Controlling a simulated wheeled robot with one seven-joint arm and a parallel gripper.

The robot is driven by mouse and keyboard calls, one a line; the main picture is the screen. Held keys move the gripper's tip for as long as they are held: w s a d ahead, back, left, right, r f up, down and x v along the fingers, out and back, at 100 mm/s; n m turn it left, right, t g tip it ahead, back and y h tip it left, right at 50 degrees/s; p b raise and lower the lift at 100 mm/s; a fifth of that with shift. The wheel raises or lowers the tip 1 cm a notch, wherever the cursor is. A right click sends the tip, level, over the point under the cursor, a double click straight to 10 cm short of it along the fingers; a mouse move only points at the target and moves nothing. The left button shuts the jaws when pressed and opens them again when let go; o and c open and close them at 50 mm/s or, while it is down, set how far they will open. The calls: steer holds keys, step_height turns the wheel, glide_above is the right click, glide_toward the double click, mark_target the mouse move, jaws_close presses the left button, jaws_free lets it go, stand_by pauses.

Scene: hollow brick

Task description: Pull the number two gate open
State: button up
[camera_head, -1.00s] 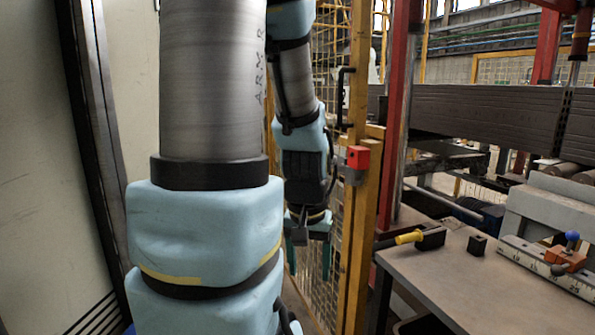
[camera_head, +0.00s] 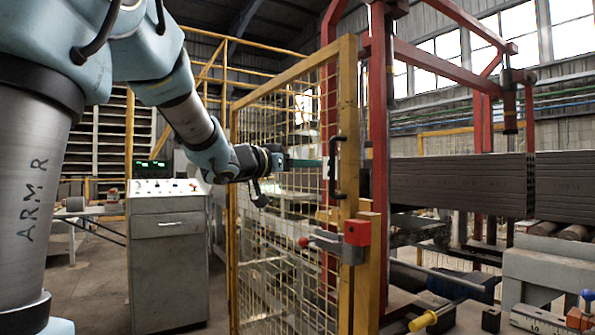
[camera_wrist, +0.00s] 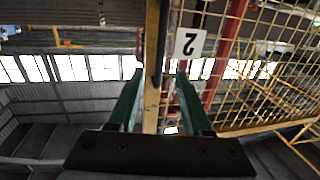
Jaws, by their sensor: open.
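The gate is a yellow-framed mesh panel (camera_head: 347,110) in the middle of the head view. A black upright handle (camera_head: 335,168) is on its right stile, and a grey latch box with a red block (camera_head: 355,234) sits below. My gripper (camera_head: 318,163) is level with the handle, its teal fingers reaching toward it. In the wrist view my gripper (camera_wrist: 160,74) is open, with the yellow stile (camera_wrist: 152,50) and dark handle bar (camera_wrist: 164,45) showing between the fingers. I cannot tell whether they touch. A white plate with an inverted 2 (camera_wrist: 190,42) is beside the stile.
A grey control cabinet (camera_head: 168,255) stands left of the gate on open floor. A red post (camera_head: 379,150) rises just right of the gate.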

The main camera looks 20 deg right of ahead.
steer(key=p, duration=0.2)
glide_above(332, 194)
steer(key=shift+w+d, duration=0.2)
steer(key=shift+w, duration=0.15)
steer(key=shift+c, duration=0.2)
jaws_close()
stand_by(1.2)
